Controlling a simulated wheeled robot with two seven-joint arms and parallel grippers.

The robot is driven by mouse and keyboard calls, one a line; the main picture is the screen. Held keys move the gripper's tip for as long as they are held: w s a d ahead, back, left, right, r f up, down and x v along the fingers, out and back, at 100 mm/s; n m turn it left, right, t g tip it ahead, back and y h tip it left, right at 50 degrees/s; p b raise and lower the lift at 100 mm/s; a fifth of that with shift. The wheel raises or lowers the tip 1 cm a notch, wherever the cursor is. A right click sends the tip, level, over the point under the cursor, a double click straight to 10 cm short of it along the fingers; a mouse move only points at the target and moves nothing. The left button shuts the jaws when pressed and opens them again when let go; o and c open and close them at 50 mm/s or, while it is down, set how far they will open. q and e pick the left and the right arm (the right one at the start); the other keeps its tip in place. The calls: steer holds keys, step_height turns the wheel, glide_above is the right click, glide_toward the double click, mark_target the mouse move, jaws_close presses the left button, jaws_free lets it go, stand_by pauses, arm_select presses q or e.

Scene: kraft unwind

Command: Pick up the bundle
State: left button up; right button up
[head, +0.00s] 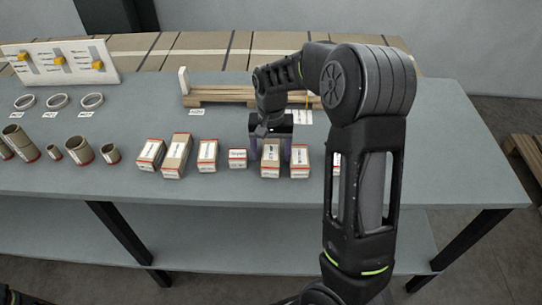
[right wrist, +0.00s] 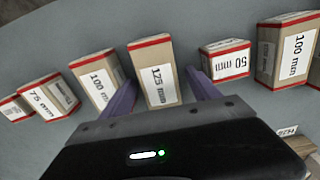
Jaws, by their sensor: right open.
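Several kraft-brown bundles with red ends and white size labels stand in a row on the grey table. My right gripper (head: 270,150) is open and low over the row. Its purple fingers stand on either side of a bundle labelled 125 mm (head: 270,166). In the right wrist view this bundle (right wrist: 154,75) sits between the two spread fingers (right wrist: 162,98). I cannot tell whether either finger touches it. A 100 mm bundle (right wrist: 100,78) and a small 50 mm bundle (right wrist: 226,61) stand close beside the fingers. My left gripper is not in view.
More bundles (head: 176,156) continue the row to the left. Brown tube cores (head: 79,150) and white rings (head: 57,101) lie further left. A wooden rack (head: 220,97) and a white board with yellow parts (head: 60,62) stand behind. My right arm hides part of the right side.

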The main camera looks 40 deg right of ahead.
steer(key=shift+c, duration=0.3)
jaws_close()
stand_by(0.6)
